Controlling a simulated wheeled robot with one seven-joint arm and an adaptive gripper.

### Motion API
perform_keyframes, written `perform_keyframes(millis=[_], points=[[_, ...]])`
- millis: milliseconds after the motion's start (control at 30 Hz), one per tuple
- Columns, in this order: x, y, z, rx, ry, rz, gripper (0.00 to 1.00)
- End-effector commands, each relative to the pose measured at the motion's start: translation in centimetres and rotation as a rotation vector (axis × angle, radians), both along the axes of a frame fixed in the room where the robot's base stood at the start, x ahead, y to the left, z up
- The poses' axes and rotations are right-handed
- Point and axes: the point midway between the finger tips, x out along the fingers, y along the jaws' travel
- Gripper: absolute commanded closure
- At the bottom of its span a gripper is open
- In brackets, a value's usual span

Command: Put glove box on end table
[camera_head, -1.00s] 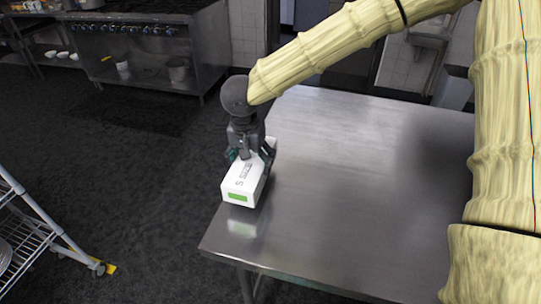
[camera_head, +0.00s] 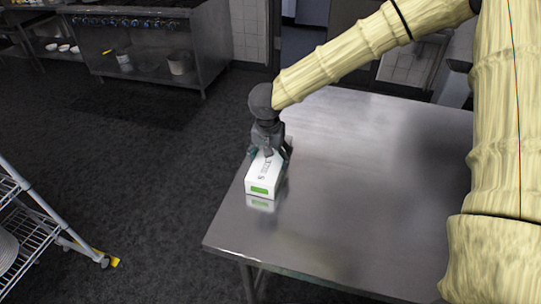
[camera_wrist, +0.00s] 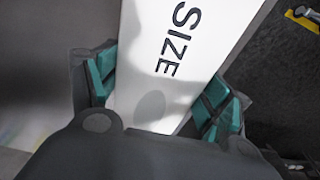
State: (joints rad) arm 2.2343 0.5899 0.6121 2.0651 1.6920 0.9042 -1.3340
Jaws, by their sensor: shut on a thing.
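The glove box (camera_head: 265,175) is a white carton with a green label on its near end and dark lettering on top. My gripper (camera_head: 270,154) is shut on it from above, near the middle of its length. In the wrist view the white box (camera_wrist: 172,60) shows the word "SIZE" and lies between the teal finger pads of my gripper (camera_wrist: 160,98). The box is over the left part of the steel end table (camera_head: 340,200), close to its left edge. It is low over the top or resting on it; I cannot tell which.
The tabletop is otherwise bare, with free room to the right of the box. A wire rack cart (camera_head: 40,235) stands on the floor at the lower left. A stove (camera_head: 150,40) with pots below is at the back left.

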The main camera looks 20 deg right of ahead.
Motion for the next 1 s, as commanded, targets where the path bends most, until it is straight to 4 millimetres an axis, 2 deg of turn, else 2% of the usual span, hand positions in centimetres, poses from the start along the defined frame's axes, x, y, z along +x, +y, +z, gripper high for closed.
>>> perform_keyframes(millis=[267, 300, 400, 867, 1000], points=[[0.0, 0.0, -0.2, 0.0, 0.0, 0.0, 0.56], [0.0, 0.0, -0.3, -0.001, 0.0, -0.001, 0.16], [0.0, 0.0, -0.2, 0.0, 0.0, -0.001, 0.0], [0.0, 0.0, 0.0, 0.0, -0.001, -0.001, 0.0], [-0.1, 0.1, 1.5, 0.001, -0.002, -0.003, 0.0]])
